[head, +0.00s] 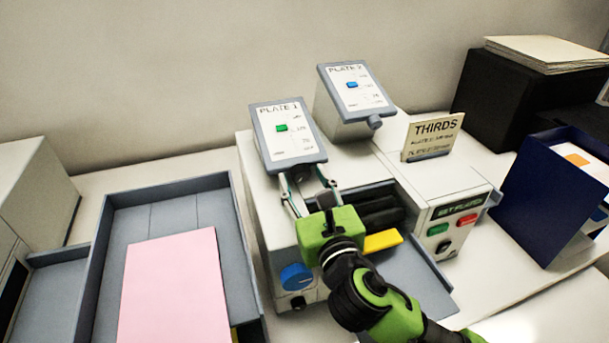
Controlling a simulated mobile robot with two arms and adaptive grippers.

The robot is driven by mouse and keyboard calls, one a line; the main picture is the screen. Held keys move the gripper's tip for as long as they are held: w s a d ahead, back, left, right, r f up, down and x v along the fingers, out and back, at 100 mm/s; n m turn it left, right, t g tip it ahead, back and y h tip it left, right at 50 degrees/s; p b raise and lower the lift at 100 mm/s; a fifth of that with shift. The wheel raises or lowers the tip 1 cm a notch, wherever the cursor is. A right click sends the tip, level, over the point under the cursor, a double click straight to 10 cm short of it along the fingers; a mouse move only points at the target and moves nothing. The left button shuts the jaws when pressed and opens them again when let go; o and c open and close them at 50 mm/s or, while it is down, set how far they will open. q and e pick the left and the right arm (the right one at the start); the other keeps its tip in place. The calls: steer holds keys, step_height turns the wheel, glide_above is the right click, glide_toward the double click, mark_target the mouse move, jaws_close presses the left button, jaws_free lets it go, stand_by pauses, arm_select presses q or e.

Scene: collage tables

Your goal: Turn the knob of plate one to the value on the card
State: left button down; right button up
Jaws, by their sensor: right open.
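Plate one's panel (290,150), labelled "PLATE 1", has a white face with a scale and a green marker (281,128) in its upper half. Its dark knob (303,174) sits at the panel's lower edge, partly hidden. My right gripper (303,180) is open, with its fingers reaching up on either side of this knob; I cannot tell whether they touch it. The cream card (434,136) reads "THIRDS" and stands on the machine to the right. Its smaller lines name the plates, but their values are too blurred to read. My left gripper is out of view.
Plate two's panel (357,88), with a blue marker and its own knob (374,122), stands behind on the right. A blue knob (296,277) is on the machine's front. A grey tray (100,245) with pink paper (175,285) lies left; a navy holder (540,200) stands right.

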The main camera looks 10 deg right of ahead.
steer(key=shift+s+r, duration=0.1)
steer(key=shift+s, duration=0.2)
steer(key=shift+c, duration=0.7)
steer(key=c, duration=0.9)
steer(key=shift+w+d+m+y, duration=0.1)
steer(key=shift+d+m+y, duration=0.1)
steer(key=shift+m+y, duration=1.35)
steer(key=shift+c, duration=0.2)
steer(key=shift+m+h, duration=0.25)
steer(key=shift+h, duration=0.1)
steer(key=o, duration=0.9)
steer(key=shift+o, duration=0.9)
steer(key=shift+w+a+g, duration=0.1)
steer(key=shift+w+g, duration=0.1)
steer(key=shift+g, duration=0.1)
steer(key=shift+f+v, duration=0.2)
steer(key=shift+v, duration=3.6)
